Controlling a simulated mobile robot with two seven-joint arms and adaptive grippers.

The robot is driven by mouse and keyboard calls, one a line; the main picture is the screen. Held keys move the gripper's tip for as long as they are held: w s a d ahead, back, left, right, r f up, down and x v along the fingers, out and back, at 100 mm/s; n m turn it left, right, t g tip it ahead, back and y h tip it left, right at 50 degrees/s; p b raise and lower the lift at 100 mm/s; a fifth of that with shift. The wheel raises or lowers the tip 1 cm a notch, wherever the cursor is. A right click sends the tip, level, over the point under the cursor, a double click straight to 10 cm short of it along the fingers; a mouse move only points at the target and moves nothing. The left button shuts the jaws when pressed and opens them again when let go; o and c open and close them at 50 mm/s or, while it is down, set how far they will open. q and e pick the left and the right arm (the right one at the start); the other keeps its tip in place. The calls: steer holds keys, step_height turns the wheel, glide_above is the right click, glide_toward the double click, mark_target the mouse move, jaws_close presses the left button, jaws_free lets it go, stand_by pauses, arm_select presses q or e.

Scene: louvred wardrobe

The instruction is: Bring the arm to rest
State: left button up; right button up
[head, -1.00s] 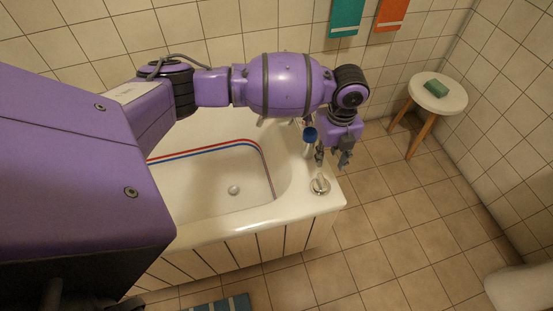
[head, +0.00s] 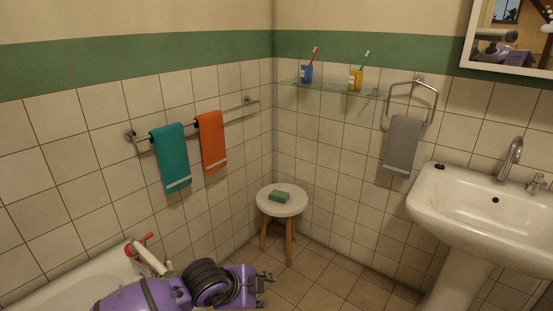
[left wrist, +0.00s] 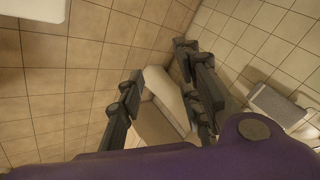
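My left arm, purple, comes in low at the left in the head view. Its gripper (head: 265,286) points right, in front of and below the round white stool (head: 266,199). In the left wrist view, the two dark fingers of the left gripper (left wrist: 160,66) stand well apart. Nothing is held between them; a pale shape behind them shows through the gap. My right gripper is in neither current view.
A white bathtub (head: 83,283) with a red-handled fitting (head: 140,244) is beside the arm. A washbasin (head: 480,212) stands at right. Teal (head: 171,157) and orange (head: 211,141) towels hang on the left wall. Tiled floor lies between.

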arm_select(q)
steer(key=s+d+f+n+t+h, duration=0.25)
steer(key=s+f+n, duration=0.2)
steer(key=s, duration=0.25)
steer(key=s+a+f+n+y, duration=0.2)
steer(key=s+a+f+n, duration=0.3)
steer(key=s, duration=0.8)
steer(key=s+a+f+n+g+y, duration=0.1)
steer(key=s+a+f+n+y, duration=0.25)
steer(key=s+a, duration=0.65)
steer(key=s+a+f+n+y, duration=0.2)
steer(key=s+a+f+n, duration=0.25)
steer(key=s, duration=1.15)
steer(key=w+d+r+p, duration=0.1)
steer(key=w+r+p, duration=0.1)
steer(key=r+p, duration=0.4)
steer(key=w+r+t+p, duration=0.1)
steer(key=w+r+p, duration=0.1)
steer(key=r+p, duration=0.5)
steer(key=shift+w+d+h, duration=0.3)
steer(key=shift+d+h, duration=0.1)
arm_select(e)
steer(key=w+r+t, duration=0.1)
steer(key=w+r, duration=0.2)
steer(key=r, duration=1)
steer(key=shift+w+a, duration=0.3)
